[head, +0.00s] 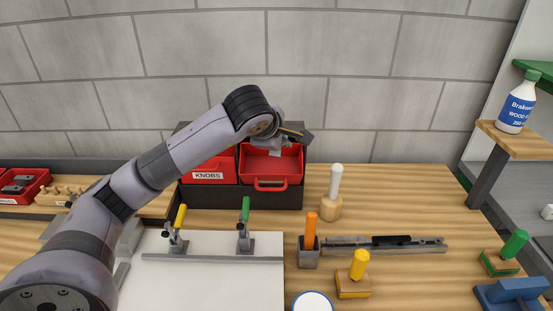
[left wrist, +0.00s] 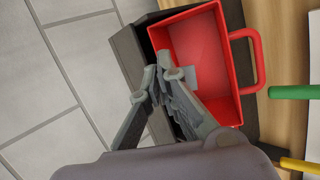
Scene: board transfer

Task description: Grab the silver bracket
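A small pale grey piece (left wrist: 190,78), perhaps the silver bracket, lies in the open red bin (left wrist: 222,108), partly behind my fingers in the left wrist view. In the head view the red bin (head: 271,185) stands by the back wall, and a light grey patch shows in its upper part. My left gripper (head: 300,135) is above the back of this bin. In the left wrist view its fingertips (left wrist: 160,72) are close together over the bin's side; I cannot tell whether they touch or hold anything. My right gripper is not in view.
A red KNOBS bin (head: 208,175) stands left of the open bin. Two toggle clamps (head: 245,240) sit on a white board (head: 215,270) in front. A wooden mallet-like tool (head: 333,195) and an orange-handled tool (head: 310,235) stand to the right. Bare tabletop (head: 400,200) lies farther right.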

